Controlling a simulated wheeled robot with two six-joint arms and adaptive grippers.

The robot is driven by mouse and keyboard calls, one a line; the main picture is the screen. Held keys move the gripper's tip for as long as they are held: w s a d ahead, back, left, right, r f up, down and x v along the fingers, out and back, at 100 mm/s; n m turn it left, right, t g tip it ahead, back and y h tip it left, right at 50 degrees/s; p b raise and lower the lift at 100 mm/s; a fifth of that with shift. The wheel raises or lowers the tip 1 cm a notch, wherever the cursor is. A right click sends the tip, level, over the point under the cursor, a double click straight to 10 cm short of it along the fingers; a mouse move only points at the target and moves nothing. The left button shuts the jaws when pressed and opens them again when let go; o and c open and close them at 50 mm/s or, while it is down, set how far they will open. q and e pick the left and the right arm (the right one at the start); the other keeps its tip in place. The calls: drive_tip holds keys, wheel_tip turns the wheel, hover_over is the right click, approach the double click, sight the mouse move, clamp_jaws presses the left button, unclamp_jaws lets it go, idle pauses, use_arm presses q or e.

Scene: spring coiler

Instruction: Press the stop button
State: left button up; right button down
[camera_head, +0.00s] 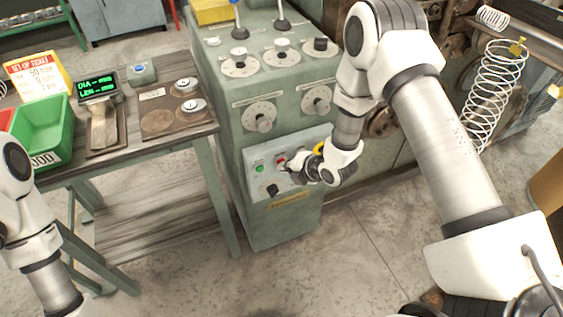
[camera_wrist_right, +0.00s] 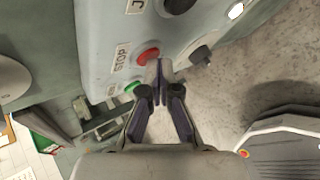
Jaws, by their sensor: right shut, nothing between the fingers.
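The stop button is a red round button (camera_wrist_right: 148,56) beside a STOP label (camera_wrist_right: 121,57) in the right wrist view. It also shows in the head view (camera_head: 281,161) on the light grey control panel (camera_head: 254,155). My right gripper (camera_wrist_right: 160,72) is shut and empty, its fingertips right at the red button's edge and partly over it. I cannot tell whether they touch it. In the head view my right gripper (camera_head: 290,174) is in front of the panel, just below the button. My left gripper is out of view; only part of its arm shows at the left.
A green button (camera_head: 260,168) and a black knob (camera_head: 272,190) are close to the red button. A yellow part (camera_head: 318,148) shows behind my right wrist. A workbench (camera_head: 165,143) with a green bin (camera_head: 42,130) stands at left. A wire spring (camera_head: 490,90) hangs at right.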

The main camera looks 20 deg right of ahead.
idle(0.5)
drive_tip(key=shift+s, duration=0.7)
drive_tip(key=s+p, duration=0.1)
drive_tip(key=s, duration=0.4)
drive_tip(key=shift+d, duration=0.1)
idle(0.6)
